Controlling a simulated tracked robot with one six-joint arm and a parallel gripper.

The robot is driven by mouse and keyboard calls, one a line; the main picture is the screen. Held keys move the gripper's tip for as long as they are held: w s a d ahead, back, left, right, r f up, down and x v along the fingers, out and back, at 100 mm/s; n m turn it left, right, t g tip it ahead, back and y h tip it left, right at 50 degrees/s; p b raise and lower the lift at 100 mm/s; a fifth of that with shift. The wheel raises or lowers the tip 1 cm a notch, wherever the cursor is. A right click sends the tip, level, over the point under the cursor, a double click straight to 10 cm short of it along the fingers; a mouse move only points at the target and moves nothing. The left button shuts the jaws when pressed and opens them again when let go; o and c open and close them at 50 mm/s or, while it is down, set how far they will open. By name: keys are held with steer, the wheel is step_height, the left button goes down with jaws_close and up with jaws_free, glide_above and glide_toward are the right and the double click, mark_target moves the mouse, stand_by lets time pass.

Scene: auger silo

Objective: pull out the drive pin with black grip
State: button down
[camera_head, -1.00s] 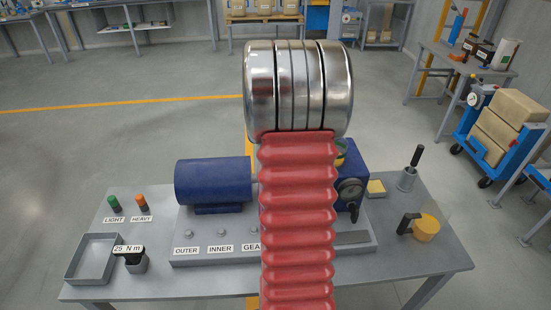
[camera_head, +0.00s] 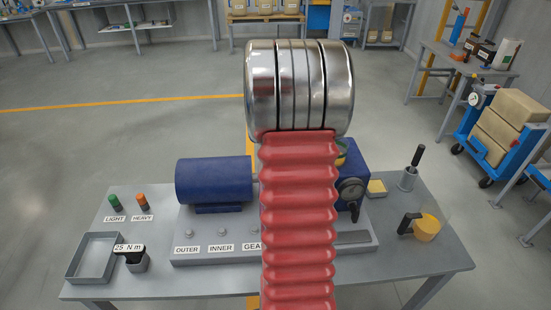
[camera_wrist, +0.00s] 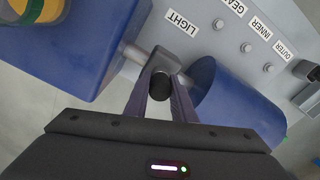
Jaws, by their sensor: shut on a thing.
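In the wrist view, the drive pin's black grip (camera_wrist: 160,84) sits between the fingertips of my gripper (camera_wrist: 161,79), which is shut on it. The grip is right beside the grey coupling (camera_wrist: 166,62) on the shaft between the blue motor (camera_wrist: 238,105) and the blue gearbox (camera_wrist: 75,45). The pin's shank is not visible, so I cannot tell how far it sits in the coupling. In the head view, my red-sleeved arm hides the coupling, the pin and my gripper. The motor (camera_head: 213,180) shows left of the arm.
The grey base plate (camera_head: 225,250) carries labels OUTER, INNER and GEA…. Green (camera_head: 115,203) and orange-topped (camera_head: 141,201) pins, an empty tray (camera_head: 94,279) and a "25 N m" tool (camera_head: 134,259) stand left. A yellow item with black handle (camera_head: 425,228) lies right.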

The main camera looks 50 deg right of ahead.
steer(key=shift+w+r, duration=0.1)
steer(key=shift+r, duration=0.7)
stand_by(0.7)
steer(key=shift+r, duration=0.35)
steer(key=shift+r, duration=0.25)
steer(key=shift+r, duration=2)
steer(key=shift+a, duration=0.1)
